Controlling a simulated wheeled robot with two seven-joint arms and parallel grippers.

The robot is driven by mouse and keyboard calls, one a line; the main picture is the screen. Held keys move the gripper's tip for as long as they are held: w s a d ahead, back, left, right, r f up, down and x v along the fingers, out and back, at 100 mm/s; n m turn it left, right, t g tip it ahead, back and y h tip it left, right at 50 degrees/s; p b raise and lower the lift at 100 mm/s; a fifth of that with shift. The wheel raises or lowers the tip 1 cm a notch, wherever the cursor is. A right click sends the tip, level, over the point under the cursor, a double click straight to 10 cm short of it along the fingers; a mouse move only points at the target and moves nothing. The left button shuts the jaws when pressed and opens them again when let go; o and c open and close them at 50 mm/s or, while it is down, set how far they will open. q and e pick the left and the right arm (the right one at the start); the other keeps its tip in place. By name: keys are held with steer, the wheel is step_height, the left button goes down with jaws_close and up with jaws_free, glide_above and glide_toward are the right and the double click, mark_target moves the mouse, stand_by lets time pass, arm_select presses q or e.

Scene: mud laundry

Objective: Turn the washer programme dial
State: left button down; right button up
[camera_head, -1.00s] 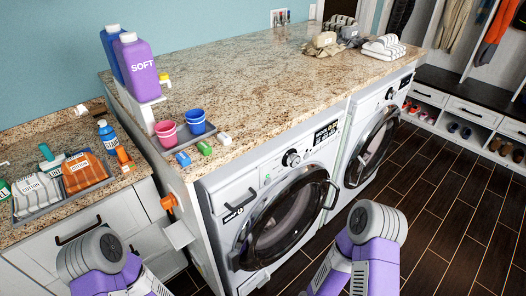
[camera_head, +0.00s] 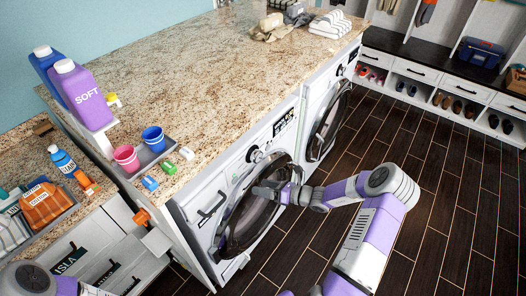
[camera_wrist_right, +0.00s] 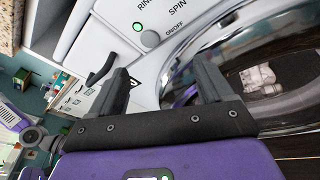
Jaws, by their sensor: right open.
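The washer (camera_head: 190,212) is the nearer white front-loader under the counter, with its round dark door (camera_head: 236,225) shut. Its programme dial (camera_head: 254,154) is a dark-and-silver knob on the front panel, left of the display. My right gripper (camera_head: 262,190) is in front of the door, below the dial and apart from it. I cannot make out the dial in that view. My left gripper is not in view; only part of my left arm shows at bottom left.
A second machine (camera_head: 325,120) stands to the right. On the counter (camera_head: 200,80) are a purple SOFT bottle (camera_head: 85,95), a pink cup (camera_head: 126,157) and a blue cup (camera_head: 153,139). Dark floor (camera_head: 440,200) is free on the right.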

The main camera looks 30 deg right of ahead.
mark_target(259, 157)
steer(key=w+d+r+m+t+h, duration=0.2)
steer(key=d+r+m+t, duration=0.25)
steer(key=d, duration=0.25)
steer(key=shift+n+g, duration=0.35)
steer(key=shift+n, duration=0.1)
steer(key=x, duration=0.6)
steer(key=shift+w+r, duration=0.3)
steer(key=shift+w, duration=0.1)
steer(key=c, duration=1)
steer(key=shift+c, duration=0.2)
